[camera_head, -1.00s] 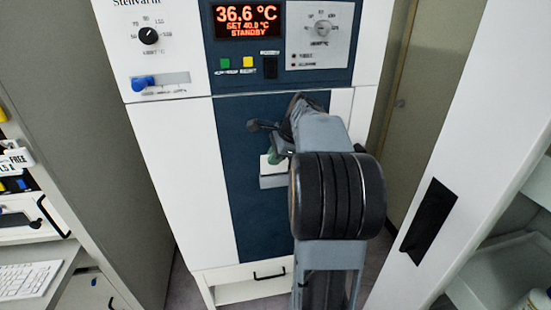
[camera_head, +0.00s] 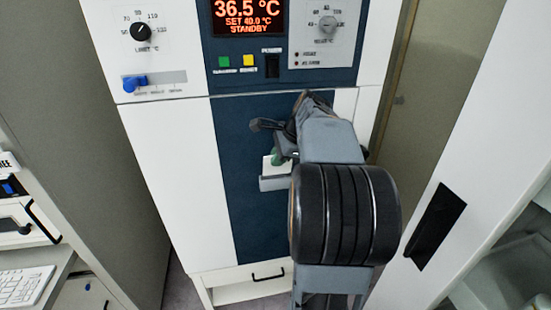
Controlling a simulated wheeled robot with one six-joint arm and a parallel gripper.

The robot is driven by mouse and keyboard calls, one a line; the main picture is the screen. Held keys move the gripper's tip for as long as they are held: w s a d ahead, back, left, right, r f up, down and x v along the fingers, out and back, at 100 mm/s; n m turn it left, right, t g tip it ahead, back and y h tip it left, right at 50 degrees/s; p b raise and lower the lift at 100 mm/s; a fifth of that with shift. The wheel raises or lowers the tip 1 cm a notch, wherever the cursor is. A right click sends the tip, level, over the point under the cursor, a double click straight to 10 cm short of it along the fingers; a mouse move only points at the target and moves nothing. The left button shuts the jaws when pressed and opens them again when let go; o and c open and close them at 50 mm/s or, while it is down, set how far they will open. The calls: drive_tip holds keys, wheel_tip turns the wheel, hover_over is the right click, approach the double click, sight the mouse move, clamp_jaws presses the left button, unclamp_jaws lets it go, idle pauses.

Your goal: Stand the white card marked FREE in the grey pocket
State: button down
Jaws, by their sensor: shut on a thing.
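My arm covers the right part of the pocket and much of the gripper, so how deep the card sits cannot be told.
The display (camera_head: 249,16) and knobs are above. At the left edge, a white label (camera_head: 9,162) ending in "EE" is cut off above a drawer and keyboard (camera_head: 24,286). A white panel with a black recessed handle (camera_head: 436,225) stands close on the right.

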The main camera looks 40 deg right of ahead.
sight(278, 168)
drive_tip(key=shift+f, duration=0.15)
idle(0.4)
drive_tip(key=shift+w+d+f+b, duration=0.15)
drive_tip(key=shift+f+b, duration=0.45)
drive_tip(key=shift+f, duration=0.45)
drive_tip(key=shift+w+f+b, duration=0.1)
drive_tip(key=shift+f+b, duration=0.45)
drive_tip(key=shift+f, duration=0.45)
drive_tip(key=c, duration=1.2)
unclamp_jaws()
drive_tip(key=shift+o, duration=0.3)
drive_tip(key=shift+o, duration=1.3)
drive_tip(key=shift+f, duration=0.1)
drive_tip(key=shift+d+r, duration=0.1)
drive_tip(key=shift+r, duration=0.1)
